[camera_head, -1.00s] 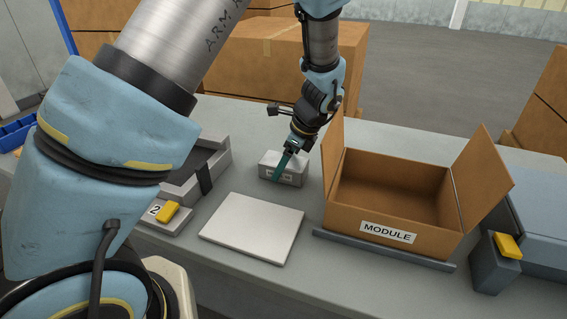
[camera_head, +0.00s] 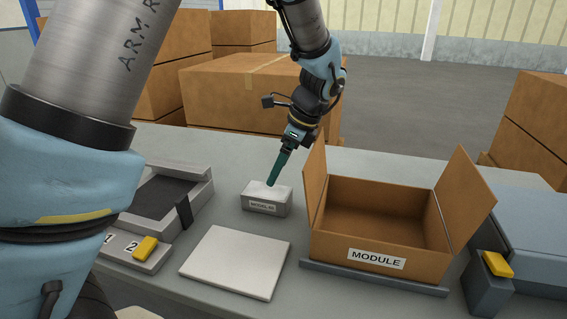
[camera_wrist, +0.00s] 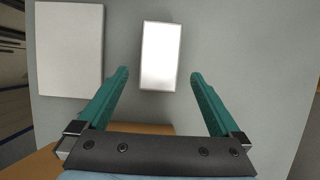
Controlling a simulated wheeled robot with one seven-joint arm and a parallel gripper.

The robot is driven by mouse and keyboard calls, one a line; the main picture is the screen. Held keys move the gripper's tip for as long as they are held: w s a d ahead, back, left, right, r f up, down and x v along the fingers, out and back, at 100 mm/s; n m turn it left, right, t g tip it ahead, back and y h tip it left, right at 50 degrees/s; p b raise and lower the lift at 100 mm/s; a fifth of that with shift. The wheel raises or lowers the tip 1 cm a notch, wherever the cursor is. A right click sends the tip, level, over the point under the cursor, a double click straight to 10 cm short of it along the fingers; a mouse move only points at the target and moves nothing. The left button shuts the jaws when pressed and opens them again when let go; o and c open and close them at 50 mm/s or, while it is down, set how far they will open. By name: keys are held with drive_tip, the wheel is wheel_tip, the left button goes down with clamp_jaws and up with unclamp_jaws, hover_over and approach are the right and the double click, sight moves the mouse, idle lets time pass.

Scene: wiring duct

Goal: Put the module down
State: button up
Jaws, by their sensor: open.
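The module (camera_head: 266,200) is a small grey-white block with a label on its front. It sits on the table left of the open cardboard box labelled MODULE (camera_head: 377,258). In the wrist view the module (camera_wrist: 160,55) shows as a bright rectangle beyond and between the fingertips, apart from both. My gripper (camera_head: 273,182) is above the module in the head view. In the wrist view my gripper (camera_wrist: 159,75) has its two teal fingers spread wide, with nothing between them.
A flat white plate (camera_head: 236,262) lies in front of the module, also at upper left in the wrist view (camera_wrist: 69,50). A grey fixture with a dark recess (camera_head: 165,195) and a yellow switch (camera_head: 145,248) stands left. A grey unit (camera_head: 530,225) stands right. Table behind the module is clear.

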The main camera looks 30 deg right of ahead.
drive_tip(key=s+a+n+g+h, duration=0.1)
drive_tip(key=a+n+h, duration=0.2)
drive_tip(key=a+n, duration=2.2)
drive_tip(key=a, duration=0.8)
drive_tip(key=shift+s+f+n+g+h, duration=0.25)
drive_tip(key=shift+s+n+g+h, duration=0.05)
drive_tip(key=shift+a, duration=0.1)
